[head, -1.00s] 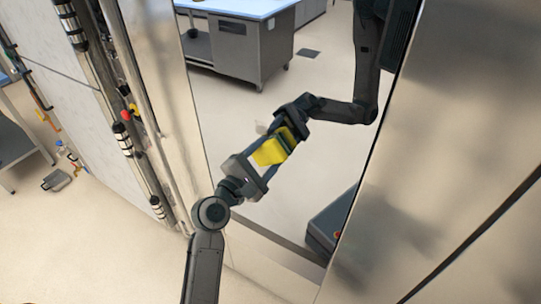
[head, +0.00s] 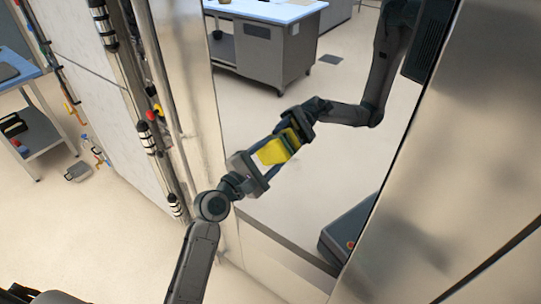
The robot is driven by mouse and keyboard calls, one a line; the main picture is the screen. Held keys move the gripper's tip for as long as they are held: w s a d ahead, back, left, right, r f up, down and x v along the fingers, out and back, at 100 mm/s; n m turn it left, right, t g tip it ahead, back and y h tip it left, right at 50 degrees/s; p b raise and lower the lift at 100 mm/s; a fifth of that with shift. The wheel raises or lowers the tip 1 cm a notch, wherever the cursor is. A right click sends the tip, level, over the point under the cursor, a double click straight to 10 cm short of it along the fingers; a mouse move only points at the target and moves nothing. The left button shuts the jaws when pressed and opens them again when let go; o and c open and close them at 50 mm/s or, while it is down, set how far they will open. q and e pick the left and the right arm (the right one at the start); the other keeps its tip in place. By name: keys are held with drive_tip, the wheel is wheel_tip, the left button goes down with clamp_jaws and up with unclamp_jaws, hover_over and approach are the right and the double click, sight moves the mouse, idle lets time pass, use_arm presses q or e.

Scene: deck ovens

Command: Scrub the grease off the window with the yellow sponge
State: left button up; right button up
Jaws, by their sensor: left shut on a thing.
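My left gripper (head: 256,170) reaches up from the bottom of the head view and is shut on the yellow sponge (head: 270,153). The sponge is held at the window (head: 325,165), a tall, mirror-like pane in a metal front. A reflection of my arm, gripper and sponge shows in the pane and meets the real sponge closely. I cannot tell whether the sponge touches the glass. No clear grease mark stands out on the pane; the area behind the sponge and gripper is hidden. My right gripper is not in view.
A brushed metal panel (head: 455,150) stands right of the window. Metal pipes (head: 150,120) run up a pale wall on the left. A blue-topped table (head: 15,72) stands at the far left. The floor (head: 110,225) at lower left is clear.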

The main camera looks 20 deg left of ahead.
sight(299, 149)
use_arm(q)
wheel_tip(299, 149, up, 2)
drive_tip(key=shift+r+p, duration=0.2)
drive_tip(key=shift+p, duration=0.6)
drive_tip(key=shift+s+d+f+p, duration=0.15)
drive_tip(key=shift+s+d, duration=0.25)
drive_tip(key=shift+d, duration=0.75)
drive_tip(key=shift+s+d+p, duration=0.2)
drive_tip(key=shift+s+d, duration=0.2)
drive_tip(key=shift+d, duration=0.75)
drive_tip(key=shift+s+d, duration=0.25)
drive_tip(key=shift+d, duration=0.4)
drive_tip(key=shift+s+d, duration=0.2)
drive_tip(key=shift+d, duration=0.4)
drive_tip(key=shift+a+p, duration=0.25)
drive_tip(key=shift+p, duration=0.05)
drive_tip(key=shift+w+a, duration=0.3)
drive_tip(key=shift+a, duration=0.3)
drive_tip(key=shift+w+a+p, duration=0.2)
drive_tip(key=shift+w+a, duration=0.15)
drive_tip(key=shift+a, duration=0.6)
drive_tip(key=shift+w+a+p, duration=0.15)
drive_tip(key=shift+w+a, duration=0.15)
drive_tip(key=shift+a, duration=0.6)
drive_tip(key=shift+w+a+p, duration=0.2)
drive_tip(key=shift+w+a, duration=0.15)
drive_tip(key=shift+a, duration=0.6)
drive_tip(key=shift+s+d, duration=0.1)
